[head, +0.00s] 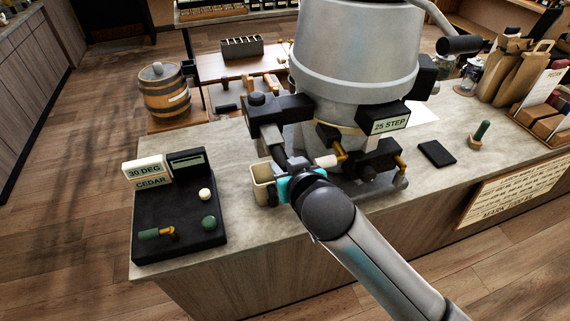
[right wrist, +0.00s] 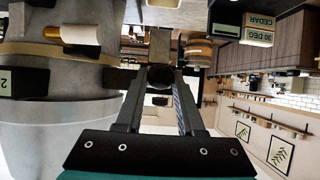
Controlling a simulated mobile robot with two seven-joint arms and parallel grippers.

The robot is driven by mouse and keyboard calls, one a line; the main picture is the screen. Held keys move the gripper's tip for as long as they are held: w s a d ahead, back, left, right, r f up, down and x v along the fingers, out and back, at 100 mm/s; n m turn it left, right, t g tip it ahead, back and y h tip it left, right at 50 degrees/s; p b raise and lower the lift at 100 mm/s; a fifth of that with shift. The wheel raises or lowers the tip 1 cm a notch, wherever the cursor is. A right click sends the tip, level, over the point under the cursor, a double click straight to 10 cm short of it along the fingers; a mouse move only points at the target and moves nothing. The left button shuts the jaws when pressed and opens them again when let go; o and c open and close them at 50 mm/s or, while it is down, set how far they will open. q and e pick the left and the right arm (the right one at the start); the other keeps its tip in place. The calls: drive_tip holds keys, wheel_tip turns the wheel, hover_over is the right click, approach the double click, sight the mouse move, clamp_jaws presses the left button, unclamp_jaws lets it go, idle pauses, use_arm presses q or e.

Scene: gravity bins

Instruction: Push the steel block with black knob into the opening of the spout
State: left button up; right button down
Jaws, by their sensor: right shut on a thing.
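My right gripper (head: 283,157) reaches in from the lower right to the front of the big grey hopper (head: 355,55). In the right wrist view its two fingers (right wrist: 160,76) are closed around a dark round piece, which looks like the black knob (right wrist: 159,77). The steel block behind that knob is mostly hidden by the fingers and my wrist. A black housing with a grey face (head: 271,132), which looks like the spout, sits just above the gripper. I cannot see how far the block is inside the opening. My left gripper is not in view.
A cream cup (head: 263,182) stands close to the gripper's left. A black panel (head: 180,220) with cards and small knobs lies on the counter at left. A brass-fitted black block (head: 377,160) and a "25 STEP" sign (head: 390,125) are close on the right.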

sight(275, 140)
drive_tip(key=shift+w+a, duration=0.1)
drive_tip(key=shift+w, duration=0.25)
idle(0.3)
drive_tip(key=shift+s, duration=0.35)
drive_tip(key=shift+r, duration=0.2)
idle(0.5)
drive_tip(key=shift+w, duration=0.2)
idle(1.0)
drive_tip(key=shift+w, duration=0.3)
drive_tip(key=shift+w+a+b, duration=0.15)
drive_tip(key=shift+w+a, duration=0.2)
drive_tip(key=shift+w, duration=0.75)
drive_tip(key=shift+w+a+b, duration=0.1)
drive_tip(key=shift+w+a, duration=0.3)
drive_tip(key=shift+w, duration=0.65)
drive_tip(key=shift+w+a+b, duration=0.15)
drive_tip(key=shift+w+a, duration=0.2)
drive_tip(key=shift+w, duration=0.75)
drive_tip(key=shift+c, duration=2.2)
unclamp_jaws()
